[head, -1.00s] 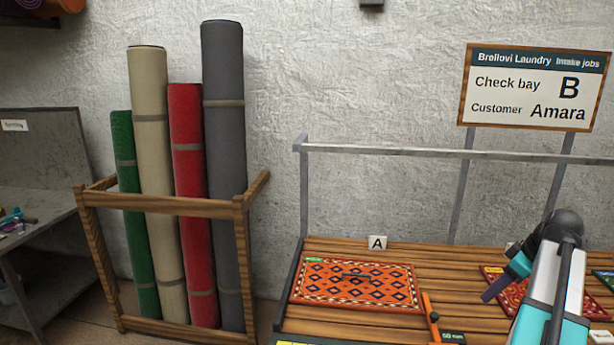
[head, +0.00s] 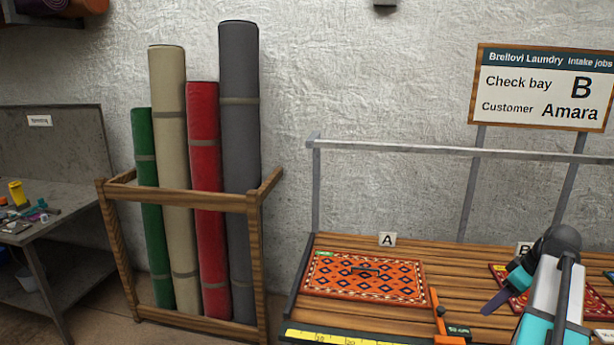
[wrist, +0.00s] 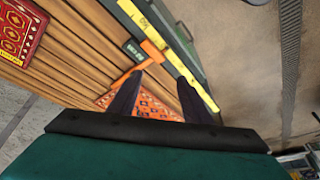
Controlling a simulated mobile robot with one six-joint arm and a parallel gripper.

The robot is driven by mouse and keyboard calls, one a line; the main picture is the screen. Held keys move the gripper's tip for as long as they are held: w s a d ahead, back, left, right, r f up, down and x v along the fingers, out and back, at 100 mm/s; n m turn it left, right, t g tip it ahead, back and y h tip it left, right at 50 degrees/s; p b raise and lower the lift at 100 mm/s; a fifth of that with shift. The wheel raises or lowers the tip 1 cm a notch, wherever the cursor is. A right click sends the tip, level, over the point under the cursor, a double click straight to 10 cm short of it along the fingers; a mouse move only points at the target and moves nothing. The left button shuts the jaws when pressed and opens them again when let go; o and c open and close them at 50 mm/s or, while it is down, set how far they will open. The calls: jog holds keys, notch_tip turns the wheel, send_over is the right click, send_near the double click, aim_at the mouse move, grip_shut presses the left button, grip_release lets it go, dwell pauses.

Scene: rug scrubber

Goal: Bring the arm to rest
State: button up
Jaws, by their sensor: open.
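My arm comes in at the lower right of the head view, held above the slatted wooden table (head: 465,262). My gripper (wrist: 160,88) shows in the wrist view as two dark fingers spread apart with nothing between them. Beyond the fingers lie part of the orange patterned rug (wrist: 152,104) and an orange tool (wrist: 150,53). In the head view the orange rug (head: 340,285) lies flat by the A tag (head: 387,239). The arm partly hides a red rug (head: 510,276) near the B tag (head: 523,249).
A yellow measuring strip (head: 340,338) runs along the table's front edge. A grey rail (head: 400,149) stands behind the table. A wooden rack (head: 190,200) of rolled rugs stands to the left, then a grey bench (head: 60,200). A sign (head: 540,88) reads bay B, Amara.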

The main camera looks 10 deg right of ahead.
jog(key=a+f+m+g+b, duration=0.1)
jog(key=a+f+g+b, duration=0.1)
jog(key=a+f, duration=0.85)
jog(key=w+a+f+m+g+y+b, duration=0.1)
jog(key=a+f, duration=0.6)
jog(key=f, duration=0.7)
jog(key=a+f+m+g+b, duration=0.1)
jog(key=a+f+g+b, duration=0.1)
jog(key=a+f, duration=0.9)
jog(key=s+a+f+g+h+b, duration=0.1)
jog(key=s+a+f, duration=0.4)
jog(key=s+f, duration=0.2)
jog(key=s+a+f+g+h+b, duration=0.1)
jog(key=s+a+f+g+b, duration=0.1)
jog(key=s+a+f, duration=0.4)
jog(key=s+a+f+m+g+h+b, duration=0.1)
jog(key=s+a+f, duration=0.4)
jog(key=s+f, duration=0.5)
notch_tip(320, 180, down, 3)
jog(key=shift+a+r+b, duration=0.1)
jog(key=shift+a+b, duration=0.3)
jog(key=shift+b, duration=0.15)
